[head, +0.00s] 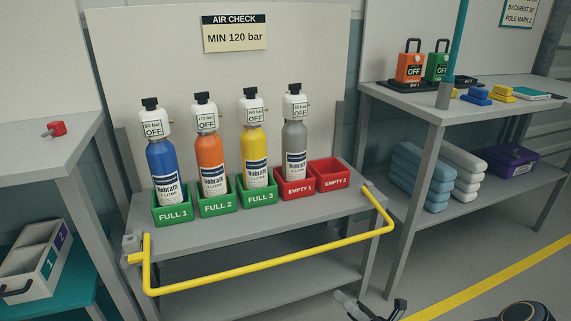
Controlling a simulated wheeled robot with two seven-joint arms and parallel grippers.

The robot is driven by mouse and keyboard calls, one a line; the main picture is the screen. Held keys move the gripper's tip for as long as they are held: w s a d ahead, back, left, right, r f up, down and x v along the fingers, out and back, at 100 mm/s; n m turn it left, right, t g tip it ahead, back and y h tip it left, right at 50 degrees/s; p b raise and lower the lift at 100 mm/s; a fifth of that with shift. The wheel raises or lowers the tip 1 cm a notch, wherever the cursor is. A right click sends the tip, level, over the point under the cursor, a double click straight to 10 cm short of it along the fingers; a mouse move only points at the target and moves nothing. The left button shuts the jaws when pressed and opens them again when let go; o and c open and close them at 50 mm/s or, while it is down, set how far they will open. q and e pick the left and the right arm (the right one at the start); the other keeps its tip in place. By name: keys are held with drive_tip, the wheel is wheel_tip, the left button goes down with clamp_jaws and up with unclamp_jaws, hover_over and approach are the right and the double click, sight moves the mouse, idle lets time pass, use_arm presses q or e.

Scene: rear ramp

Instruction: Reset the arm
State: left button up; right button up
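My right gripper (372,307) shows at the bottom edge, right of centre, in front of the bench. Its dark fingers are spread apart with nothing seen between them. My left gripper is not in view. A yellow bar (270,279) runs across the front of the grey bench, bent at both ends, and stands out below the top's front edge. Its left end meets a grey bracket (131,243); its right end meets the bench corner. My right gripper appears below the bar and apart from it in the picture.
Blue (162,165), orange (210,158), yellow (254,150) and grey (295,140) cylinders stand upright in FULL 1, FULL 2, FULL 3 and EMPTY 1. The EMPTY 2 bin (331,179) is empty. A right bench (420,104) and left table (40,150) flank them. Floor shows at lower right.

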drive_tip(key=s+a+r+n+g+h, duration=0.3)
drive_tip(key=s+r+n+g+h, duration=0.4)
drive_tip(key=s+n+g+h, duration=0.6)
drive_tip(key=s+d+r+n+t+h, duration=0.4)
drive_tip(key=s+d+n+t+h, duration=0.5)
drive_tip(key=n+t, duration=0.4)
wheel_tip(320, 180, up, 35)
drive_tip(key=n+g+p, duration=0.1)
drive_tip(key=p, duration=3.4)
drive_tip(key=shift+w, duration=0.25)
